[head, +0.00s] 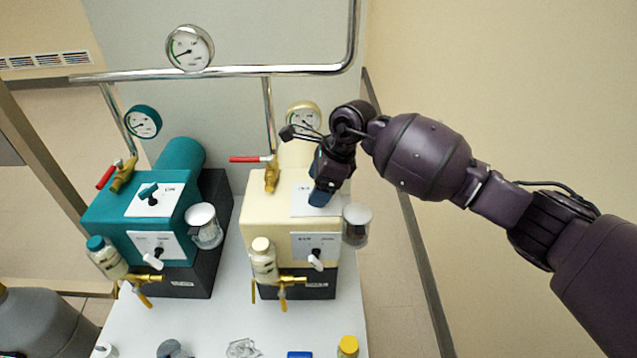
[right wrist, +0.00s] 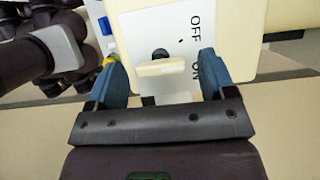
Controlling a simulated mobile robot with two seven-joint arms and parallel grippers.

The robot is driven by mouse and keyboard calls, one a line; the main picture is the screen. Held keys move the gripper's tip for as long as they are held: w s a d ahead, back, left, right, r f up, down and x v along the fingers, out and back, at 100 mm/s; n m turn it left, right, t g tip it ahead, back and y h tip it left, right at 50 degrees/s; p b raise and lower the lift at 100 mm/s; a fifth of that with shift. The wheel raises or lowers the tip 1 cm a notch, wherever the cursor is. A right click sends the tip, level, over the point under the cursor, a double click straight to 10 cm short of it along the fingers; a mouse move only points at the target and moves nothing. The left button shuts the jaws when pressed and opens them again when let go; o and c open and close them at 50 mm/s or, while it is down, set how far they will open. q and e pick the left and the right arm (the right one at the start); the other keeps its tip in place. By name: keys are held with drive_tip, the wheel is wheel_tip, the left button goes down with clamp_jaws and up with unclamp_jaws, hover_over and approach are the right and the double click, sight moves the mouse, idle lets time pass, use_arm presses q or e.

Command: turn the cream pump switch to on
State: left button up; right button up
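The cream pump (head: 270,205) stands on the right of the bench in the head view. My right gripper (head: 320,197) is over its upper white plate (head: 302,205) and hides the switch there. In the right wrist view, the cream switch handle (right wrist: 160,68) lies crosswise between the two blue fingers of my right gripper (right wrist: 162,80), with a gap on each side. The gripper is open. OFF and ON are printed on the white plate (right wrist: 140,30) beside the handle. I cannot tell its setting for certain. My left gripper is not in view.
A teal pump (head: 110,220) stands to the left. The cream pump's lower plate has a white-tipped knob (head: 316,262). A glass jar (head: 356,230) sticks out at its right side, near my arm. A red-handled valve (head: 250,159) and pipes are behind. Small items lie along the bench front.

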drive_tip(key=c, duration=0.9)
drive_tip(key=shift+r, duration=0.1)
drive_tip(key=shift+s+r+m+t+p, duration=0.1)
drive_tip(key=shift+m+t+p, duration=0.4)
drive_tip(key=shift+m+p, duration=0.6)
drive_tip(key=m+t+p, duration=0.1)
drive_tip(key=m, duration=0.1)
drive_tip(key=shift+m, duration=0.9)
